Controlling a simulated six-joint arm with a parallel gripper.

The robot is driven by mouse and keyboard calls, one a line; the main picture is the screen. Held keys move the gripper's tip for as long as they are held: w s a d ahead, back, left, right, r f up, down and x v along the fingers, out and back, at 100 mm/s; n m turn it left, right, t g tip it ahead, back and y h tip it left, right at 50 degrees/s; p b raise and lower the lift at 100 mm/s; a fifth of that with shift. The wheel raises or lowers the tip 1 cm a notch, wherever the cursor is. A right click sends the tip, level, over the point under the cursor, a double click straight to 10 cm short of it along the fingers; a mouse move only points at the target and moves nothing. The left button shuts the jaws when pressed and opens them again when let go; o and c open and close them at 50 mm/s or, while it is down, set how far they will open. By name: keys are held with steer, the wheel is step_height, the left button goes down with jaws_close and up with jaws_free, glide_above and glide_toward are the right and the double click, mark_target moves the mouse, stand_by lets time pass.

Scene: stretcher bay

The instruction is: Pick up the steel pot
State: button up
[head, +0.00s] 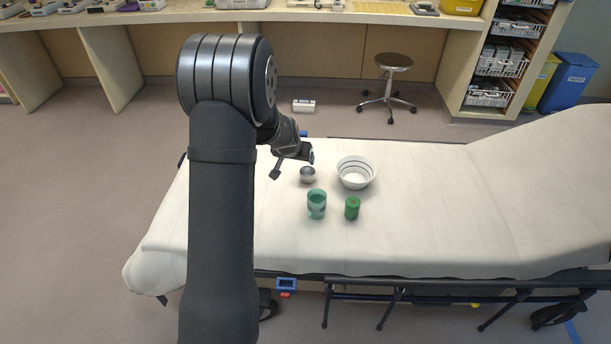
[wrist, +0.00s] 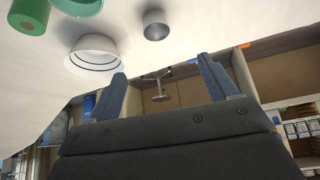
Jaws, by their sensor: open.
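The steel pot (head: 308,175) is a small grey metal cup standing on the white stretcher sheet, left of the white bowl. It also shows in the wrist view (wrist: 156,25), near the top and beyond the fingers. My gripper (head: 293,164) is above the stretcher, just behind and left of the pot in the head view. In the wrist view its two blue-grey fingers (wrist: 165,80) are spread wide with nothing between them. The pot is apart from the fingers.
A white bowl (head: 356,173) with dark rings stands close right of the pot. A teal cup (head: 317,204) and a green can (head: 352,208) stand in front. The stretcher sheet (head: 450,215) is clear to the right. A stool (head: 393,64) stands behind.

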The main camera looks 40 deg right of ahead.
step_height(320, 180, down, 3)
steer(key=d, duration=0.2)
glide_toward(309, 174)
steer(key=shift+a+f, duration=0.1)
steer(key=shift+f, duration=0.2)
steer(key=shift+x, duration=2.85)
steer(key=shift+r, duration=0.1)
steer(key=c, duration=1.1)
